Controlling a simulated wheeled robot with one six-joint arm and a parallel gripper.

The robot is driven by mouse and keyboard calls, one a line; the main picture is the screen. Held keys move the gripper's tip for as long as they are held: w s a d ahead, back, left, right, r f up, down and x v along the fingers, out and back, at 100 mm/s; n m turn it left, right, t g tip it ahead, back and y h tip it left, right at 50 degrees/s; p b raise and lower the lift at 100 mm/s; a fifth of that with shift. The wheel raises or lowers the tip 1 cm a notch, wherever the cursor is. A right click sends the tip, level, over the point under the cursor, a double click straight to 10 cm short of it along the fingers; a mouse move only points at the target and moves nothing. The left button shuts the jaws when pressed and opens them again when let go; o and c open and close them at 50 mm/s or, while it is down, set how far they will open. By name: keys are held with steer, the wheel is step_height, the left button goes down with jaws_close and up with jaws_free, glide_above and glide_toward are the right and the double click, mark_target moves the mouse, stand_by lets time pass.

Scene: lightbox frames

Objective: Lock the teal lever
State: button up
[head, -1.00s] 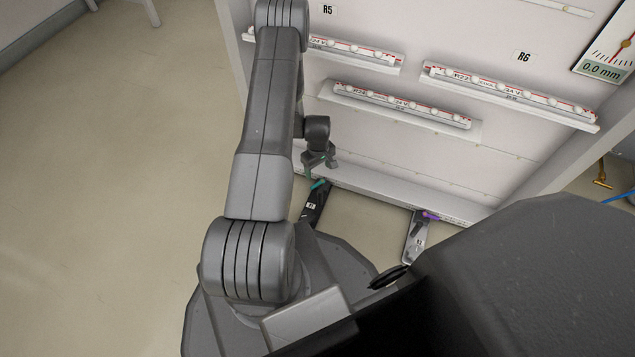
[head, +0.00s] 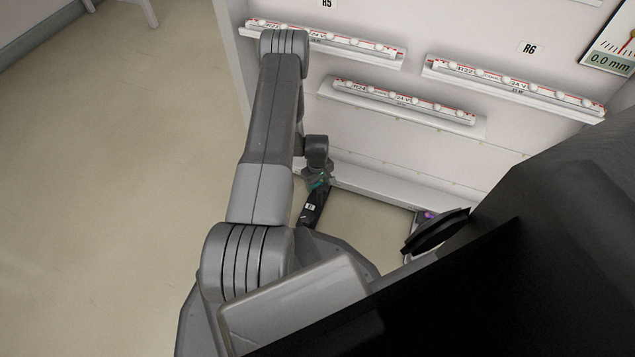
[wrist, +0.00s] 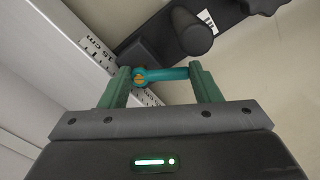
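The teal lever (wrist: 165,74) lies crosswise between my gripper's two green fingers in the wrist view, with an orange-yellow spot near its left end. My gripper (wrist: 160,76) is open, one finger near each end of the lever; I cannot tell whether either finger touches it. The lever belongs to a black fixture (wrist: 150,42) with a dark round knob (wrist: 192,30). In the head view my gripper (head: 317,182) is down at the top end of this black fixture (head: 312,208), and only a bit of teal shows there.
A white wall panel (head: 380,145) with several labelled rails (head: 400,101) stands behind the fixture. A fixture with a purple lever (head: 429,215) is to the right, mostly hidden. A ledge with a ruler strip (wrist: 97,55) runs close left of the gripper. Floor (head: 110,180) is clear at left.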

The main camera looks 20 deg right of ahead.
steer(key=shift+c, duration=1.3)
steer(key=shift+m, duration=0.3)
steer(key=m+b, duration=0.1)
steer(key=w+m+b, duration=0.1)
steer(key=m, duration=0.1)
steer(key=shift+a, duration=0.1)
steer(key=m, duration=0.4)
steer(key=shift+w, duration=0.3)
steer(key=shift+w+d+m, duration=0.1)
steer(key=shift+w+m, duration=0.1)
steer(key=shift+m, duration=0.75)
steer(key=shift+w+d+m, duration=0.1)
steer(key=shift+w+m, duration=0.05)
steer(key=shift+m, duration=0.8)
steer(key=o, duration=0.7)
